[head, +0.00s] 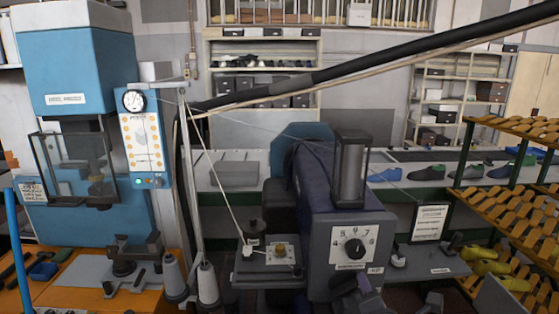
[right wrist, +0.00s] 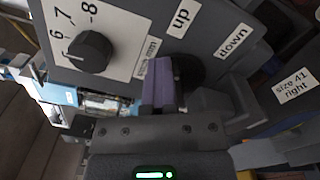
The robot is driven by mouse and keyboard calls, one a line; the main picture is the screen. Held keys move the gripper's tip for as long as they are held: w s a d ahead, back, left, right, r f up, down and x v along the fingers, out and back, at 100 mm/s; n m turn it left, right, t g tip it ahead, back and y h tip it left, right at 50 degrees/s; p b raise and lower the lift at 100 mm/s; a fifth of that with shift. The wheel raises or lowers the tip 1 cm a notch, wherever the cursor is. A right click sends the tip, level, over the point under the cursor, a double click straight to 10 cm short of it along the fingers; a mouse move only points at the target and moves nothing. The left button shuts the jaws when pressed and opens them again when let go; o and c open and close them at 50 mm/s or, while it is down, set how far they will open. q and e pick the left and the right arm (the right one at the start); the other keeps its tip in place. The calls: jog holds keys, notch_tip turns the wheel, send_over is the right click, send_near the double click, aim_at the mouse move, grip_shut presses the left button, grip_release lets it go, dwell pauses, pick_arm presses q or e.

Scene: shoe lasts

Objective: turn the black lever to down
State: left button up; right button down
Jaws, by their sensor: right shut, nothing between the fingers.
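The black lever (right wrist: 190,69) shows in the right wrist view as a dark rounded shape on the grey machine front, just below the "up" label (right wrist: 181,18) and left of the "down" label (right wrist: 233,41). Its handle is partly hidden, so I cannot tell which way it points. My right gripper (right wrist: 158,82) is shut and empty, its fingertips close beside the lever at its left; contact cannot be told. My left gripper is not in view.
A black dial knob (right wrist: 88,52) sits left of my fingers, on the machine front (head: 345,225). A grey shelf (head: 432,265) with a size label juts out at the right. Thread cones (head: 207,284) stand at the left.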

jog(key=shift+d+f, duration=0.1)
jog(key=shift+f, duration=0.1)
jog(key=shift+d+f+b, duration=0.25)
jog(key=shift+f+b, duration=0.05)
jog(key=shift+b, duration=0.05)
jog(key=shift+d+f, duration=0.15)
jog(key=shift+f, duration=0.05)
jog(key=shift+f+b, duration=0.1)
jog(key=shift+b, duration=0.2)
jog(key=shift+d+f+b, duration=0.3)
jog(key=shift+f+b, duration=0.3)
jog(key=shift+f, duration=0.05)
jog(key=shift+d, duration=0.1)
